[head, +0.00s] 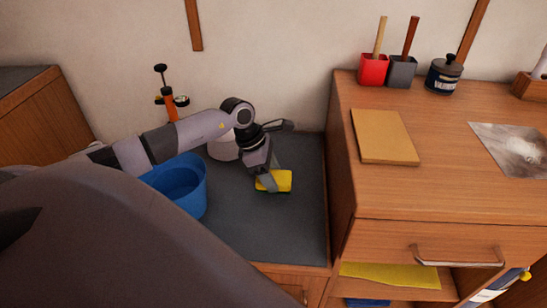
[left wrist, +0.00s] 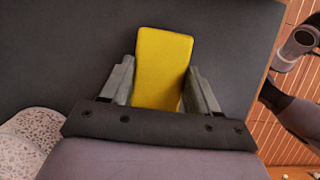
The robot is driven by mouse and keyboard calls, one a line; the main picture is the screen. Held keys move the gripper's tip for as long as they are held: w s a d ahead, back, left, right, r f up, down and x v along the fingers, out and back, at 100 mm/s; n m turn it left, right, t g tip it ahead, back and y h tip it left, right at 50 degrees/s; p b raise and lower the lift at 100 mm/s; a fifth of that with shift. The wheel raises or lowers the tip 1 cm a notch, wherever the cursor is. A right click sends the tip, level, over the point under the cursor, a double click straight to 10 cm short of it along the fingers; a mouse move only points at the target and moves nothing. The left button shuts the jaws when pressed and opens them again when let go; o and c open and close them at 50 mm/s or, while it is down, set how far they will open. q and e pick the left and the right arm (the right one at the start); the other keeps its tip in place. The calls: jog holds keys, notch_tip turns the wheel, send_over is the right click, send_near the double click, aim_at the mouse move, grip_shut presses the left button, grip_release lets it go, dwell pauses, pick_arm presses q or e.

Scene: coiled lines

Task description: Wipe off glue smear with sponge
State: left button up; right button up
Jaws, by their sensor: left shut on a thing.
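A yellow sponge (head: 281,181) is at the dark grey worktop (head: 258,231), in the middle of the head view. My left gripper (head: 268,184) is shut on it from above. In the left wrist view the yellow sponge (left wrist: 162,66) sits between the two grey fingers of my left gripper (left wrist: 160,88), with the dark surface behind it. I cannot tell whether the sponge touches the surface. I see no glue smear in either view; the arm, gripper and sponge hide part of the worktop. My right gripper is not in view.
A blue bucket (head: 187,190) stands left of the gripper, and a white round thing (head: 222,147) behind it. The wooden cabinet (head: 342,180) rises at the right edge of the worktop. The front of the worktop is clear.

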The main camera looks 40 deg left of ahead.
pick_arm(q)
notch_tip(320, 180, up, 4)
jog(key=shift+f+p, duration=0.25)
jog(key=shift+p, duration=0.6)
jog(key=shift+r, duration=0.35)
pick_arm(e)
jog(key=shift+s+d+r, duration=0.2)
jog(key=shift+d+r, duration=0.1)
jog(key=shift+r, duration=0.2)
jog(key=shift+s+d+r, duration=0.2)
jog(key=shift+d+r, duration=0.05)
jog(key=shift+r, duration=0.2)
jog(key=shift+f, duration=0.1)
